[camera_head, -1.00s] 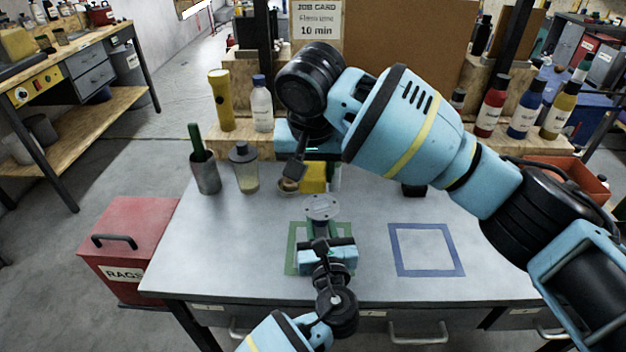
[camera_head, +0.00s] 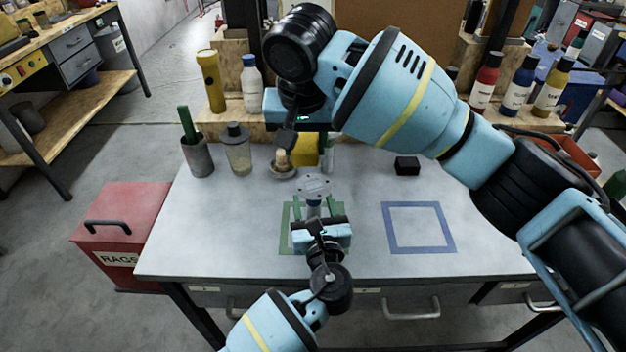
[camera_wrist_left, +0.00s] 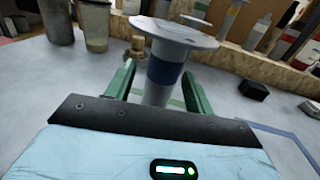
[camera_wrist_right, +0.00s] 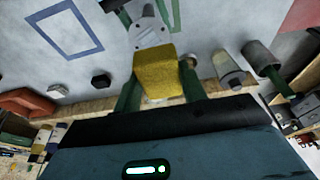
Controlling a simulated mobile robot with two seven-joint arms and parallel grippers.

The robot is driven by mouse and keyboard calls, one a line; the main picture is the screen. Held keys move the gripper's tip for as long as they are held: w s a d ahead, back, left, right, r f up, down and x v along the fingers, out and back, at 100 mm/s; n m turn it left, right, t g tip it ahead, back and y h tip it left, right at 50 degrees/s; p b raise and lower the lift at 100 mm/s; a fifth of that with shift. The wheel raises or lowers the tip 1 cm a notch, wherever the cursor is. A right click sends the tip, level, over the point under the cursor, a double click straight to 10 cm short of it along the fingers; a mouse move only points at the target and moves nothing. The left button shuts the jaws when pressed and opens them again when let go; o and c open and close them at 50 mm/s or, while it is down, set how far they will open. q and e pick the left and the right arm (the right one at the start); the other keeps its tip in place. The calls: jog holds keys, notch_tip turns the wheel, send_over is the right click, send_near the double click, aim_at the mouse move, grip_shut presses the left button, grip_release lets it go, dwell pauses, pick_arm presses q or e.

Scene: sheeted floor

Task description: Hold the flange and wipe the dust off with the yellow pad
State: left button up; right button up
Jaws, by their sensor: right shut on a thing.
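The flange (camera_head: 313,187) stands upright by the green square outline on the bench, its grey disc on top. In the left wrist view its disc (camera_wrist_left: 176,32) and blue-banded neck (camera_wrist_left: 164,72) show. My left gripper (camera_head: 317,207) has its fingers on both sides of the neck, with gaps beside it; it looks open. The yellow pad (camera_head: 305,150) is held in my right gripper (camera_head: 308,147), beyond the flange. In the right wrist view the pad (camera_wrist_right: 156,74) sits between the green fingers, near the flange disc (camera_wrist_right: 150,34).
A small dish with a wooden knob (camera_head: 282,168), a grey-lidded jar (camera_head: 238,150) and a cup (camera_head: 198,157) stand back left. A black block (camera_head: 407,166) lies back right. The blue square outline (camera_head: 418,248) is empty. A red rags bin (camera_head: 125,230) stands left.

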pick_arm(q)
jog(key=s, duration=0.4)
jog(key=s+d, duration=0.1)
jog(key=s, duration=0.3)
jog(key=s+d, duration=0.1)
jog(key=s, duration=0.3)
jog(key=shift+w, duration=0.1)
